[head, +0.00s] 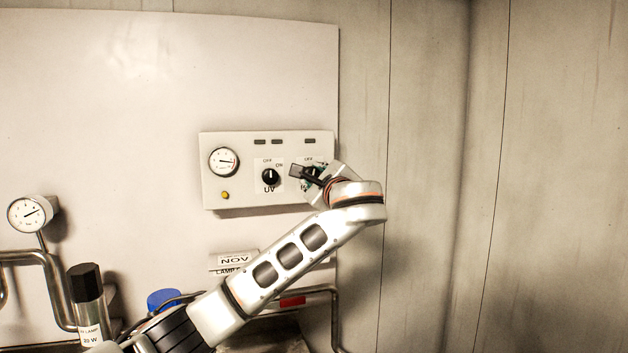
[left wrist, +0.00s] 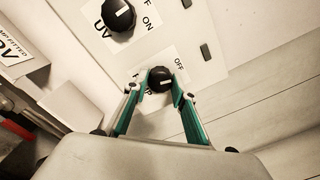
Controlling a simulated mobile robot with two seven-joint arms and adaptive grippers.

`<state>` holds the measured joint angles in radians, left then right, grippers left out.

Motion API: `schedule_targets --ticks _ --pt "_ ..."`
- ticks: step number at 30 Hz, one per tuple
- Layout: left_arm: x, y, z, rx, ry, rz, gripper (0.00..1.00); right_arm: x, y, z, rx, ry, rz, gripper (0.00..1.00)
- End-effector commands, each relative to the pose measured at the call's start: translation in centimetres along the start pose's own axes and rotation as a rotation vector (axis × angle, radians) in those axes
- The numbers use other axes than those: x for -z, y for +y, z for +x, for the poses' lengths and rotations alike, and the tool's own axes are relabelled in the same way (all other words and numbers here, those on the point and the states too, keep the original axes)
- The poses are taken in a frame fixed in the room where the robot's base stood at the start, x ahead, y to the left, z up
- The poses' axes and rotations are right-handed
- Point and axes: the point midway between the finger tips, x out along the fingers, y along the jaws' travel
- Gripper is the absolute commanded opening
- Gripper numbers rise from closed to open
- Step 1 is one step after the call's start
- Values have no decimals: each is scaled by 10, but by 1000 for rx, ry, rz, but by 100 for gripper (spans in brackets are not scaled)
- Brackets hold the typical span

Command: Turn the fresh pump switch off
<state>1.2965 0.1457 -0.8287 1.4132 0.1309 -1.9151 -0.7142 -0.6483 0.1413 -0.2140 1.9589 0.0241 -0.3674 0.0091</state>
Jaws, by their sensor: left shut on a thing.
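The pump switch is a round black knob (left wrist: 160,79) with a white pointer mark, at the right of the wall panel. In the left wrist view, OFF is printed to its upper right. The pointer lies roughly sideways there, and I cannot tell its exact setting. The pump label is mostly covered by my fingers. My left gripper (left wrist: 162,84) is shut on this knob, one green-padded finger on each side. My right gripper is in neither view.
The control panel (head: 235,190) also carries the UV knob (head: 271,177), close left of my gripper, a gauge (head: 224,162) and a yellow button (head: 225,195). Pipes, another gauge (head: 30,213) and a black-capped cylinder (head: 87,300) stand at lower left. The wall at right is bare.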

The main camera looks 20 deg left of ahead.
Motion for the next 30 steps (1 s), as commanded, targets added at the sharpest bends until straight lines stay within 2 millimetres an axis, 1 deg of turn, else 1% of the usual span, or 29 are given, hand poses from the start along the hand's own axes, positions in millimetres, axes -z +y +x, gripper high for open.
schedule_targets --ticks 1,6,12,18,30 --pt "3 2 0 -4 4 -35 4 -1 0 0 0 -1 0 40" --pt "3 2 0 -3 -1 -142 4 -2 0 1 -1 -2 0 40" --pt "2 1 0 -2 -5 -223 4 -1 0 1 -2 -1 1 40" --pt "2 2 0 -3 -7 -258 4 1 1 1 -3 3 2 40" --pt "2 2 0 -3 -6 -266 4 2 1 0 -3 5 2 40"
